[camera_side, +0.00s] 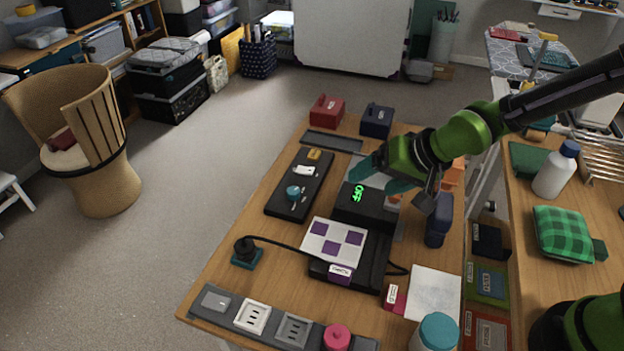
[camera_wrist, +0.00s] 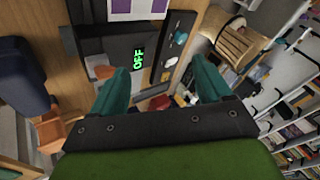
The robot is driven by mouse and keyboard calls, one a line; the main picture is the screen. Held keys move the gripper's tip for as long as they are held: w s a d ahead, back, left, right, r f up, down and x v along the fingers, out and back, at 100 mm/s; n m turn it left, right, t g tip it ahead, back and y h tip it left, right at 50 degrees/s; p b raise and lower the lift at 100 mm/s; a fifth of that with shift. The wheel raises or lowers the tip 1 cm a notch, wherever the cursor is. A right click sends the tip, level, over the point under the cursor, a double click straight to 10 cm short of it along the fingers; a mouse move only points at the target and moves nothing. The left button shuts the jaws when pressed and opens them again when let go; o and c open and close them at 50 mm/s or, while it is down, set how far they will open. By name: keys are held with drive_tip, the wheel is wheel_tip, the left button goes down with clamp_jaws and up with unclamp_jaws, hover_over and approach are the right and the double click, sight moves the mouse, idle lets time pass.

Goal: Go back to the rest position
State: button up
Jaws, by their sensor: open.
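My green gripper (camera_side: 381,174) is above the far part of the wooden table, over the black box with a green "OFF" display (camera_side: 361,195). Its two teal fingers are spread apart with nothing between them. In the wrist view my gripper (camera_wrist: 158,80) shows the same open gap, with the lit "OFF" display (camera_wrist: 138,60) beyond it. I cannot tell the exact height of my gripper above the box.
A black panel (camera_side: 289,210) with a teal knob and white switch lies left of the display. Red (camera_side: 326,111) and navy (camera_side: 377,120) boxes stand at the back. A dark blue bottle-like object (camera_side: 438,222) stands right. A grey socket strip (camera_side: 274,319) lines the front.

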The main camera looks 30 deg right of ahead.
drive_tip(key=s+d+r+h, duration=0.1)
drive_tip(key=s+d+r, duration=1.1)
drive_tip(key=s+d, duration=0.2)
drive_tip(key=shift+s+n+t+h, duration=0.3)
drive_tip(key=shift+s+n+t, duration=0.1)
drive_tip(key=shift+s, duration=0.25)
